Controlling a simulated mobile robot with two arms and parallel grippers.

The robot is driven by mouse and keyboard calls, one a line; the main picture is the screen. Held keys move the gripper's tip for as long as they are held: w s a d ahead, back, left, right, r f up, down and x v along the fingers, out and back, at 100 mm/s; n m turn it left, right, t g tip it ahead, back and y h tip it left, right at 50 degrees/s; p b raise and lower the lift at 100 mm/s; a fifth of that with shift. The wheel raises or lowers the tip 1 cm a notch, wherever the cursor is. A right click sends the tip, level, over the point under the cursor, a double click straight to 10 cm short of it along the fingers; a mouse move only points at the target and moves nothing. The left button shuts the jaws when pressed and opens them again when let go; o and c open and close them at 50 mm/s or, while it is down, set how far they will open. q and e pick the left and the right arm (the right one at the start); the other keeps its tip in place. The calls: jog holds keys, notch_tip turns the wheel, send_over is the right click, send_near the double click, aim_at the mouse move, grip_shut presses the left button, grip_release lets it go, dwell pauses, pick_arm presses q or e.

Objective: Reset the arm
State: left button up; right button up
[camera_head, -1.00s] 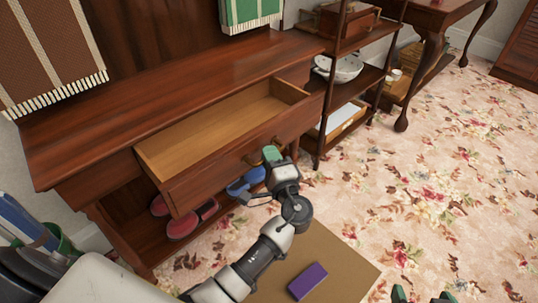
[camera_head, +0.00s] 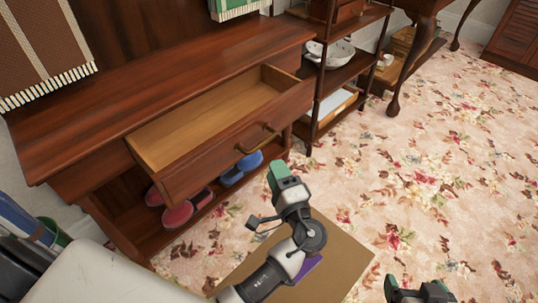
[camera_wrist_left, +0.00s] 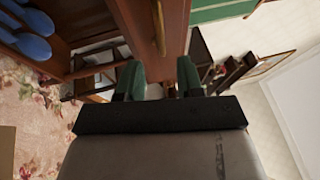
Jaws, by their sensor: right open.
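My left gripper (camera_head: 279,174) is in front of the open wooden drawer (camera_head: 232,150), apart from its brass handle (camera_head: 258,140). In the left wrist view its two green fingers (camera_wrist_left: 159,80) stand apart with nothing between them, and the handle (camera_wrist_left: 159,28) shows beyond them. The drawer is pulled out and looks empty. My right gripper (camera_head: 419,291) is at the bottom edge of the head view, its green fingertips apart and empty.
Red slippers (camera_head: 178,214) and blue slippers (camera_head: 240,168) sit on the shelf under the drawer. A rack with a white bowl (camera_head: 331,52) stands to the right. Flowered carpet on the right is clear.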

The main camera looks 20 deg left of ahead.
pick_arm(q)
jog(key=shift+v, duration=0.95)
